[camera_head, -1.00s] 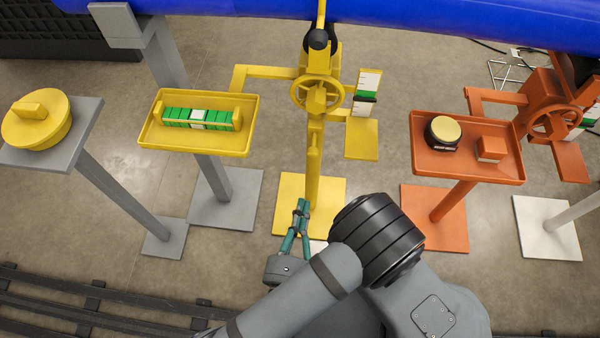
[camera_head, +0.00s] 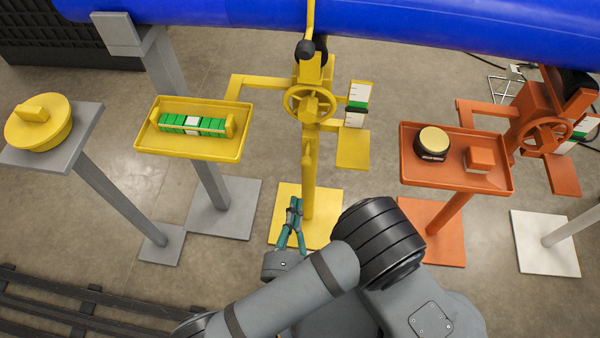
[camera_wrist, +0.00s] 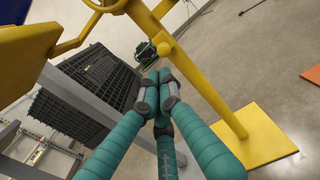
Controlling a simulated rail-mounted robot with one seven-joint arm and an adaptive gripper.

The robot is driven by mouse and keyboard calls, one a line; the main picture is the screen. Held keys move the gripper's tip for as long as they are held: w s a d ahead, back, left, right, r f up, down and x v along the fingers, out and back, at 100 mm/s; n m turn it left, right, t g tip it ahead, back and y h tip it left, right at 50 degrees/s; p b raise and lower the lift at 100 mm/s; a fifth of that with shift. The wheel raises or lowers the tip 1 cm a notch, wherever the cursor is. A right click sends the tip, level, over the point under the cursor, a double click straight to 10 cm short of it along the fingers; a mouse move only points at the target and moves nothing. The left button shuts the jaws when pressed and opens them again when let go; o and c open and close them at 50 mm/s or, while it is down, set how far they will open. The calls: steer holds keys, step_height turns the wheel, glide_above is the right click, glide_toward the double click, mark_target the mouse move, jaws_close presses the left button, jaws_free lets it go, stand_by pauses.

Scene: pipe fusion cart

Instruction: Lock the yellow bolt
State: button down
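The yellow stand (camera_head: 309,185) has a handwheel (camera_head: 310,103) and, below it, a small yellow upright piece (camera_head: 307,148) on its post that may be the bolt. Whether it is locked I cannot tell. The stand's post crosses the wrist view (camera_wrist: 205,90), with a small yellow piece (camera_wrist: 164,48) sticking out near the fingertips. My gripper (camera_head: 294,205) has teal fingers and is low in front of the post, to its left. In the wrist view my gripper (camera_wrist: 160,82) has its tips drawn together, with nothing visible between them.
A yellow tray (camera_head: 195,152) with green blocks stands left, and a grey stand with a yellow capped part (camera_head: 38,122) farther left. An orange tray (camera_head: 456,180) and orange wheel stand (camera_head: 540,125) are right. A blue pipe (camera_head: 400,25) runs behind. Dark rails (camera_head: 90,310) lie front left.

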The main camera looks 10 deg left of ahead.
mark_target(301, 165)
steer(key=w, duration=0.9)
steer(key=shift+w+a, duration=0.25)
steer(key=shift+a, duration=0.1)
